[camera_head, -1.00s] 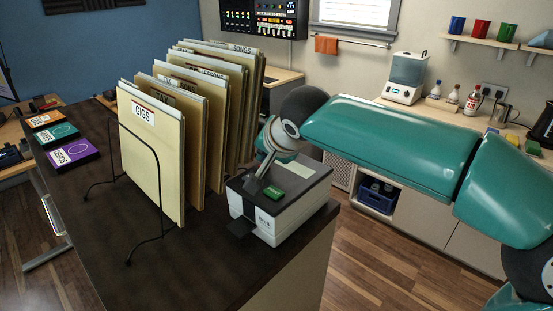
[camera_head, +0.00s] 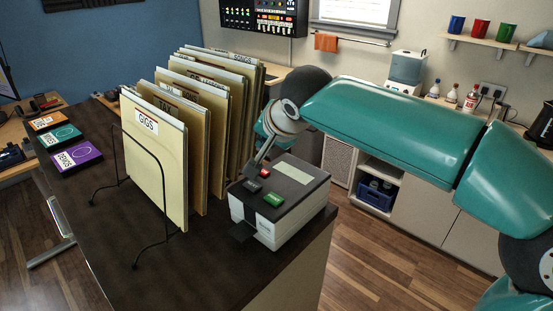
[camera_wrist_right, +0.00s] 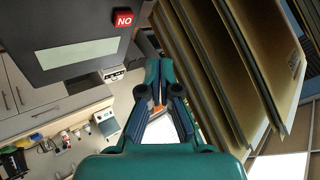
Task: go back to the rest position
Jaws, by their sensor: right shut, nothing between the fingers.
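My right gripper (camera_head: 259,160) hangs just above the back left edge of a white and grey box with buttons (camera_head: 285,222), between that box and the files. In the right wrist view its fingertips (camera_wrist_right: 160,68) are together with nothing held, and the box's dark top (camera_wrist_right: 70,20) with a red NO button (camera_wrist_right: 124,18) is at the upper left. I cannot tell from the head view whether the gripper touches the box. My left gripper is not in view.
A row of upright file folders (camera_head: 162,170) in a black wire rack (camera_head: 120,130) stands close left of my right gripper. Orange, teal and purple boxes (camera_head: 76,158) lie at the dark desk's (camera_head: 110,245) far left. The desk's front is clear.

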